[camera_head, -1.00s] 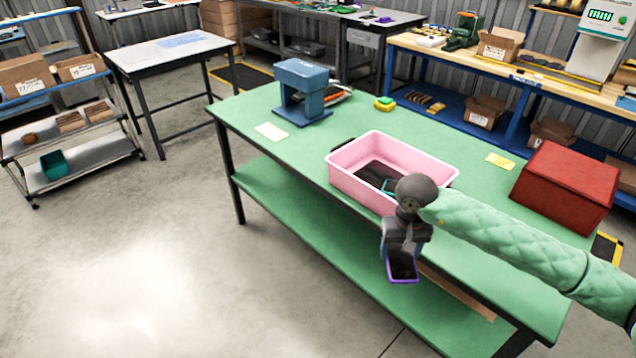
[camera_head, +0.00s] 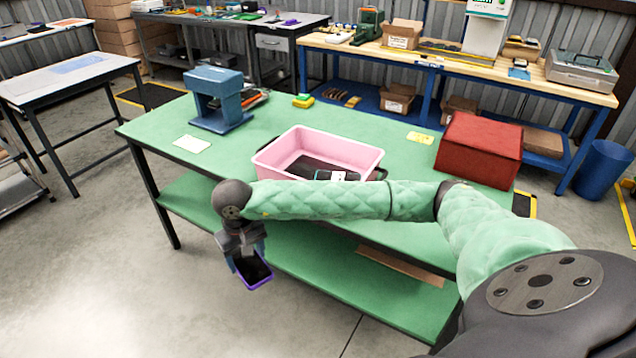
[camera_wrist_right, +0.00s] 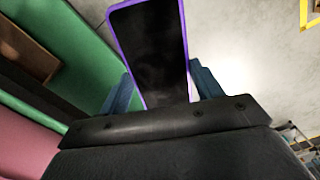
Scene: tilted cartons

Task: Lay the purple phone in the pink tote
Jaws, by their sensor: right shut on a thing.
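The purple phone (camera_head: 253,271) has a dark screen and a purple rim. My right gripper (camera_head: 247,262) is shut on it and holds it tilted in the air, in front of the green table's near edge. In the right wrist view the phone (camera_wrist_right: 151,52) stands out between the two blue fingers (camera_wrist_right: 160,88). The pink tote (camera_head: 345,151) stands on the green table, behind my right forearm. A dark thing with a teal and white part lies in the tote; the forearm partly hides the tote's near side. My left gripper is not in view.
The green table (camera_head: 395,140) also bears a blue press-like machine (camera_head: 217,97), a red box (camera_head: 478,149), yellow notes and a yellow-green block (camera_head: 303,101). A lower green shelf (camera_head: 345,285) lies under it. Open floor lies at the front left.

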